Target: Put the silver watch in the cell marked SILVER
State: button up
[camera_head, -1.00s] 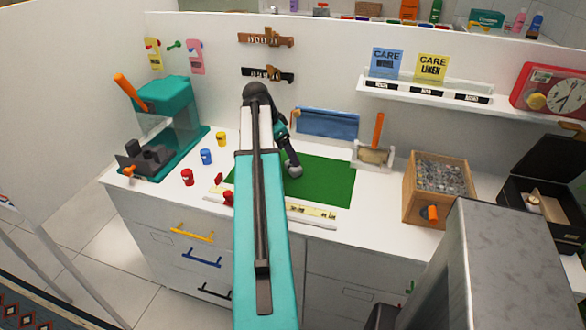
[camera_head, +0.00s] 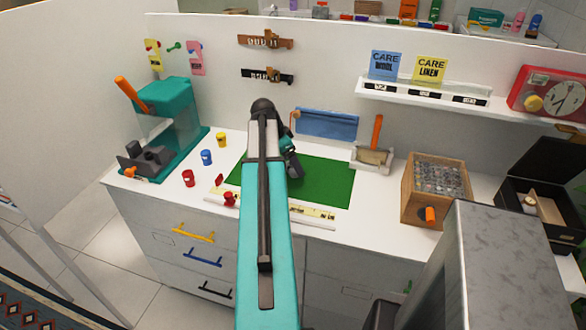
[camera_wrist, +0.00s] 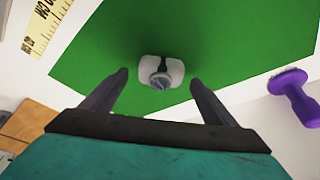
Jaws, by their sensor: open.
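A watch with a round, silver-rimmed face (camera_wrist: 161,80) and a dark band sits on a pale rounded holder on the green mat (camera_wrist: 225,40). In the wrist view my gripper (camera_wrist: 158,77) is open, with one finger on each side of the watch; it looks empty. Whether the fingers are level with the watch cannot be told. An open dark box (camera_head: 520,222) with compartments stands at the far right; no SILVER mark is readable.
A purple-handled tool (camera_wrist: 298,98) lies right of the mat in the wrist view. A wooden box of small grey pieces (camera_head: 407,195) stands right of the mat. Red, blue and yellow cups (camera_head: 206,157) and a teal machine (camera_head: 170,110) stand left. A ruler (camera_wrist: 48,20) lies by the mat.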

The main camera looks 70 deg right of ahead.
dwell(0.5)
jog(key=c, duration=1.2)
jog(key=shift+r, duration=0.2)
jog(key=shift+c, duration=0.2)
jog(key=shift+r+b, duration=0.65)
jog(key=shift+r, duration=0.7)
jog(key=shift+a+r, duration=0.2)
jog(key=w+a+r+b, duration=0.1)
jog(key=w+a+b, duration=0.2)
jog(key=a, duration=1.2)
jog(key=shift+w+r, duration=0.25)
jog(key=shift+w, duration=0.25)
